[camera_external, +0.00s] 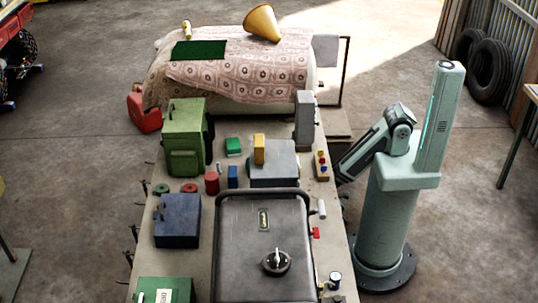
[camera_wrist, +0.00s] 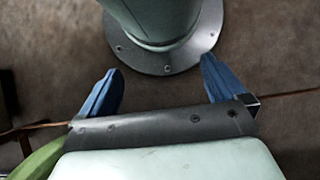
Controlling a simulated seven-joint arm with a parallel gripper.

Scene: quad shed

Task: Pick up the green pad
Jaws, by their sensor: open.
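A flat dark green pad (camera_external: 198,50) lies on the patterned cloth (camera_external: 250,75) at the back of the external view, left of a yellow cone. My gripper (camera_wrist: 160,65) shows in the wrist view as two blue fingers spread wide apart with nothing between them. The fingers point toward the round foot of my own base. In the external view my arm is folded low beside the bench's right edge, and my gripper is hidden there. The pad is far from my arm and is not in the wrist view.
The bench holds a green box (camera_external: 184,138), a blue box (camera_external: 178,221), a grey case (camera_external: 262,245) and several small blocks. A red can (camera_external: 144,108) stands left. Tyres (camera_external: 487,70) lean at the right wall.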

